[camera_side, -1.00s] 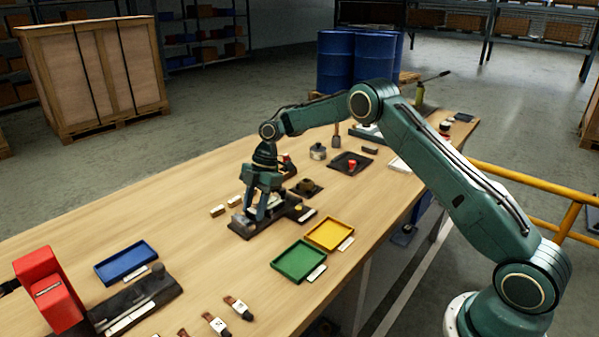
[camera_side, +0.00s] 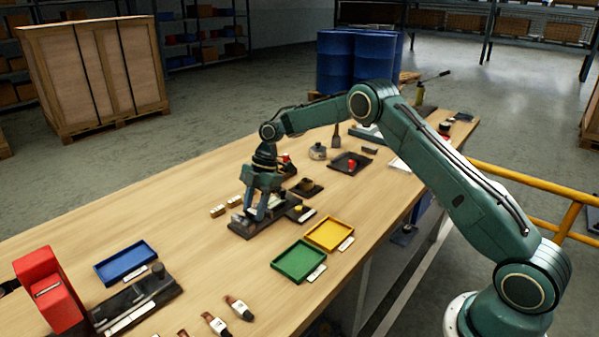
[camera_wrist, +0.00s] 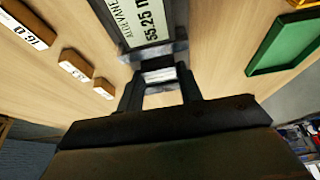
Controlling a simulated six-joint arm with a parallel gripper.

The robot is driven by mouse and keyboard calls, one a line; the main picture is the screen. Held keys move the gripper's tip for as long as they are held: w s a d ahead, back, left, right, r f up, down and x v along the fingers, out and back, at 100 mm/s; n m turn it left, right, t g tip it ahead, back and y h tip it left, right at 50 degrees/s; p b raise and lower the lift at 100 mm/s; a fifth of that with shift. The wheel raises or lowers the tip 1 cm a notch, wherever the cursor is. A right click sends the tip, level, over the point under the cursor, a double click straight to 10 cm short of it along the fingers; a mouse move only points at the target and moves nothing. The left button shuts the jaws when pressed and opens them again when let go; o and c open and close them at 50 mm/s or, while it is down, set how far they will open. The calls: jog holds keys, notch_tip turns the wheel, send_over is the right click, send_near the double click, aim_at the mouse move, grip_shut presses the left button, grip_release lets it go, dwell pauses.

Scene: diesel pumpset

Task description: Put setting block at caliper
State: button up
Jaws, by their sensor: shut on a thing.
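My gripper (camera_side: 258,213) points down over the dark caliper stand (camera_side: 240,228) in the side view. In the wrist view my gripper (camera_wrist: 160,82) is shut on a small pale metallic block (camera_wrist: 158,75), which I take to be the setting block. The block sits between the fingertips, right by the caliper's display (camera_wrist: 148,20), which reads about 55.25. The fingers hide the block's sides, and I cannot tell whether it touches the caliper. In the side view the fingers mostly hide the block.
Small labelled wooden-sided blocks (camera_side: 217,211) lie left of the caliper; they also show in the wrist view (camera_wrist: 75,65). Green (camera_side: 298,262) and yellow (camera_side: 329,235) trays lie to the right. A blue tray (camera_side: 126,262) and red device (camera_side: 48,290) stand front left. The table between is clear.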

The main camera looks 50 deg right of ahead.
jog(key=shift+f, duration=0.3)
jog(key=o, duration=1.1)
jog(key=shift+r, duration=0.15)
jog(key=shift+r, duration=3.3)
jog(key=shift+r, duration=0.15)
